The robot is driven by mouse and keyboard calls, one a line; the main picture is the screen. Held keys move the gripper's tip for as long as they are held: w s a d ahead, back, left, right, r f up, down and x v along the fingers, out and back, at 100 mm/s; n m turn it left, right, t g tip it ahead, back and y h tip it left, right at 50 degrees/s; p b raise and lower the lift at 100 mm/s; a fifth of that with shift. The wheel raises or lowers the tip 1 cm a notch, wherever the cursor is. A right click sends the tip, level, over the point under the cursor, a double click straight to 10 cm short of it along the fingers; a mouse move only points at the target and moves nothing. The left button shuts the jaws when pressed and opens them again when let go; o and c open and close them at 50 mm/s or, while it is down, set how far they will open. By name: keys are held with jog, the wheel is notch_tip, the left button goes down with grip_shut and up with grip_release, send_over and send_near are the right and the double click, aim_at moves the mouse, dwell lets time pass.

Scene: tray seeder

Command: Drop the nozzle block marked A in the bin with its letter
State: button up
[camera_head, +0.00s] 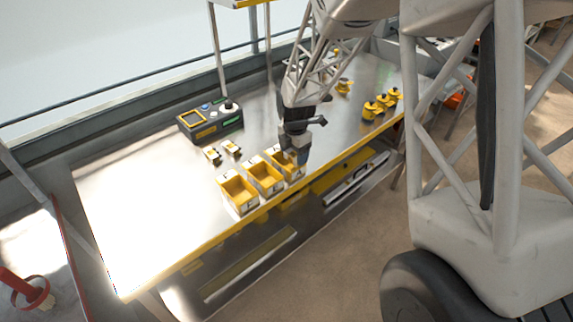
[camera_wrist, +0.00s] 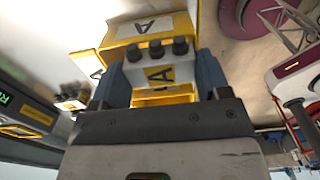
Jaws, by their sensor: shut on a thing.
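My gripper (camera_head: 297,157) is over the rightmost of three yellow bins, low near the table's front edge. In the wrist view its blue fingers (camera_wrist: 160,80) are shut on a nozzle block (camera_wrist: 158,73), with a yellow label marked A and three dark nozzles. A bin with a white plate marked A (camera_wrist: 145,26) shows just beyond the block. In the head view this rightmost bin (camera_head: 279,152) is partly hidden by my gripper, and the held block cannot be made out clearly. How far the block is above the bin is hard to tell.
The middle bin (camera_head: 264,190) and left bin (camera_head: 239,208) stand close beside it; their letters are too small to read. Two small blocks (camera_head: 212,155) (camera_head: 231,147) lie behind the bins. A control box (camera_head: 210,122) stands further back. Several yellow parts (camera_head: 381,102) stand at right. The table's left is clear.

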jog(key=o, duration=1.1)
jog(key=shift+c, duration=0.2)
jog(key=shift+r, duration=0.1)
jog(key=shift+r, duration=3.8)
